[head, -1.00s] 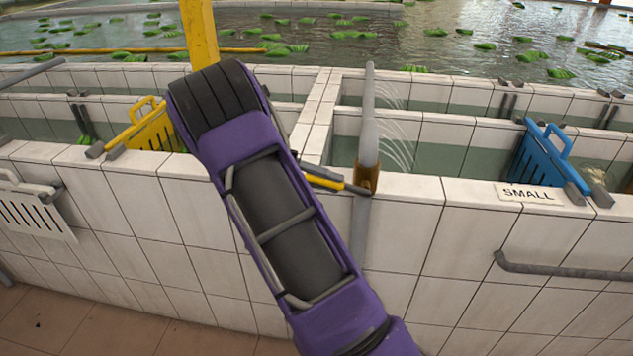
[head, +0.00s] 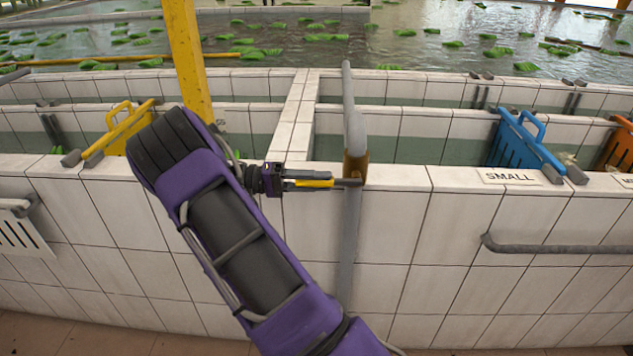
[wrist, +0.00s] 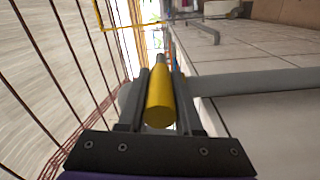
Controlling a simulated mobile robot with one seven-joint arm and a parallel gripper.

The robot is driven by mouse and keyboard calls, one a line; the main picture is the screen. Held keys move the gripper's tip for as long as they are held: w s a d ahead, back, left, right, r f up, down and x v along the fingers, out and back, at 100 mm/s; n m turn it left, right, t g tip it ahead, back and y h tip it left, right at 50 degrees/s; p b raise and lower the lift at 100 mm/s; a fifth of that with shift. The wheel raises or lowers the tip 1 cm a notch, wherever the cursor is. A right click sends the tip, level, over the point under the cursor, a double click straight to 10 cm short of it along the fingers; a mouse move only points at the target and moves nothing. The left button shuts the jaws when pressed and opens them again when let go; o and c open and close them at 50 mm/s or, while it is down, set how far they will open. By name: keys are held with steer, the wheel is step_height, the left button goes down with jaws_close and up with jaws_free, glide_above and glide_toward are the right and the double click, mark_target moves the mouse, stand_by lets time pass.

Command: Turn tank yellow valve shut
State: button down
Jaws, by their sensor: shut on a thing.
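The yellow valve handle (head: 316,184) sticks out left, nearly level, from the brass valve body (head: 355,166) on a grey upright pipe (head: 346,250) at the tank wall. My gripper (head: 328,180) is shut on the yellow handle, reaching in from the left. In the wrist view the yellow handle (wrist: 159,98) lies lengthwise between the two dark fingers of my gripper (wrist: 160,76). No water jets show beside the pipe's upper part now. The far side of the valve is hidden.
White tiled tank walls (head: 420,225) run across the view. A yellow slotted gate (head: 125,125) and a yellow post (head: 188,60) stand left. A blue slotted gate (head: 515,140), a SMALL sign (head: 508,177) and a grey rail (head: 560,246) are right.

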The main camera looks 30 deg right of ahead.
steer(key=c, duration=0.6)
jaws_free()
steer(key=v, duration=1.7)
steer(key=shift+a, duration=0.15)
steer(key=shift+w+f, duration=0.1)
